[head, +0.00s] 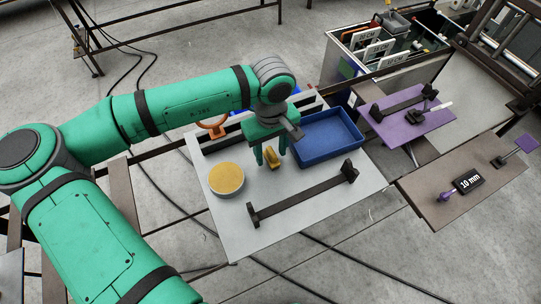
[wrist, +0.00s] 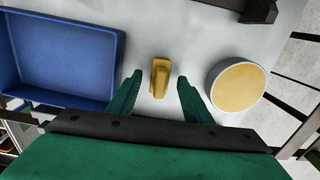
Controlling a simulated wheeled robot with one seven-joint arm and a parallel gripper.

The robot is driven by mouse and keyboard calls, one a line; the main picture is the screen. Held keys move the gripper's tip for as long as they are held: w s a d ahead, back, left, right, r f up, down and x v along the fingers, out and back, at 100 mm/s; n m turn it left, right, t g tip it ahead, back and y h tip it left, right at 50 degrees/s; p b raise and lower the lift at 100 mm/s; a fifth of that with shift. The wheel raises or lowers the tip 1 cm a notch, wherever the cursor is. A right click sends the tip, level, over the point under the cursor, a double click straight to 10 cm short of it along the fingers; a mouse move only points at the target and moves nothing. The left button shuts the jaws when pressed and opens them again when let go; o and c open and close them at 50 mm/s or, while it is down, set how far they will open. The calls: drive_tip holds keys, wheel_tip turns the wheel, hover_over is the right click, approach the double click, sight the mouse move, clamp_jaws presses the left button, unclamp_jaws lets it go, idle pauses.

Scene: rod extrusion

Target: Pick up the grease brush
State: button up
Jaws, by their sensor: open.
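The grease brush (head: 273,158), a small yellow-tan block-like piece, stands on the light grey table. In the wrist view the brush (wrist: 160,77) lies in the gap between my fingertips, with space on both sides. My gripper (head: 270,153) points down over it with its two green fingers apart. In the wrist view my gripper (wrist: 160,80) is open and holds nothing. I cannot tell how far the fingertips are above the tabletop. The brush is partly hidden by a finger in the head view.
A round white tub of yellow grease (head: 226,178) stands left of the brush. A blue tray (head: 325,134) is close on the right. A dark bar with end blocks (head: 302,194) lies in front. An orange part (head: 212,130) sits behind the tub. Bare grey tabletop (head: 235,225) is at the front left.

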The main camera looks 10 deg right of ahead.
drive_tip(key=shift+s+d, duration=0.15)
clamp_jaws()
drive_tip(key=shift+a, duration=0.2)
drive_tip(key=shift+d+r, duration=0.1)
drive_tip(key=shift+r, duration=0.55)
drive_tip(key=s+a+r, duration=0.2)
drive_tip(key=a+r, duration=0.9)
drive_tip(key=a, duration=0.2)
drive_tip(key=shift+s+a+r, duration=0.35)
